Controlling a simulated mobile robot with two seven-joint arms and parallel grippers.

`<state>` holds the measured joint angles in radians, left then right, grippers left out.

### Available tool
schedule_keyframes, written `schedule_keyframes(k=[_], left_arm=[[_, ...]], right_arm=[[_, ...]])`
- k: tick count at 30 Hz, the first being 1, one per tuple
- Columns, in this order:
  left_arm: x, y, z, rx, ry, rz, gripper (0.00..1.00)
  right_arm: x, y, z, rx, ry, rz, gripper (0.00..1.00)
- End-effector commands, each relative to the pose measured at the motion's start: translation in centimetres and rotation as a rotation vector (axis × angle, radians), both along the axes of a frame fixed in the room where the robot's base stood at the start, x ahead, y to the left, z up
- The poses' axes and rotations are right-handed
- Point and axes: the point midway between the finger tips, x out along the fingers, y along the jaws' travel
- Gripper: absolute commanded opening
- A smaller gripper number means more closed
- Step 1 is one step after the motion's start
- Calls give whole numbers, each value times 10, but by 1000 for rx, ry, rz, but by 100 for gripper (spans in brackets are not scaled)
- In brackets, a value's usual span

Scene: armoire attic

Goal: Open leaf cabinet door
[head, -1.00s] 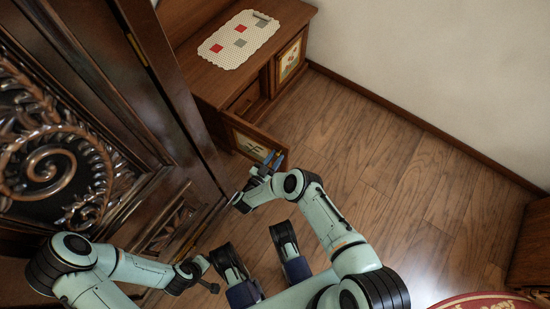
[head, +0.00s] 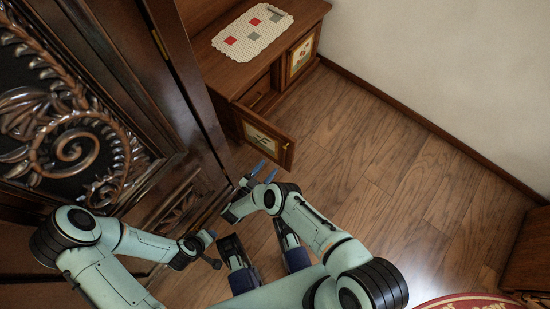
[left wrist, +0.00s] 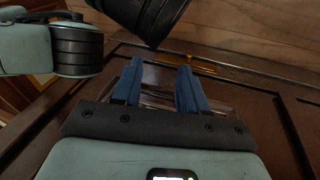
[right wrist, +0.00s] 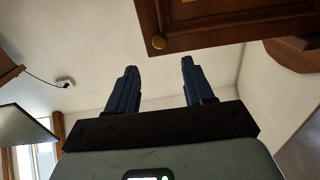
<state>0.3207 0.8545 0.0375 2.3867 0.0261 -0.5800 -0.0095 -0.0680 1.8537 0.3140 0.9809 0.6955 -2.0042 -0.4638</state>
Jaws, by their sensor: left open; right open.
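The small wooden cabinet (head: 222,75) stands at the top centre of the head view. Its near door, with a framed leaf-like picture (head: 262,139), is swung out and the dark inside shows behind it. My right gripper (head: 263,172) is open and empty, just below the door's free end and apart from it.
The cabinet's other door (head: 300,54) is closed. A mat (head: 253,32) lies on its top. The dark carved armoire (head: 75,145) stands close on the left. Wooden floor (head: 380,150) is clear to the right, up to the pale wall (head: 440,70).

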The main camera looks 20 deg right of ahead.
Motion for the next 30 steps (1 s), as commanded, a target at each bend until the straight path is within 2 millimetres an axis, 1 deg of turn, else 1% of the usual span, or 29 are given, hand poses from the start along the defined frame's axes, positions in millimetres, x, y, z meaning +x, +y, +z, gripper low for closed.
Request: schedule_keyframes(k=[1,3,8,30], left_arm=[[-5,-2,4,-6,11,-5,43],[-7,-3,5,-8,18,-8,43],[-11,-6,7,-13,29,-11,43],[-12,-6,6,-15,33,-12,43]], right_arm=[[-5,9,2,-1,-1,3,52],[-10,16,1,-1,-1,2,52],[-17,26,0,-1,0,0,52],[-18,27,-1,0,1,0,52]])
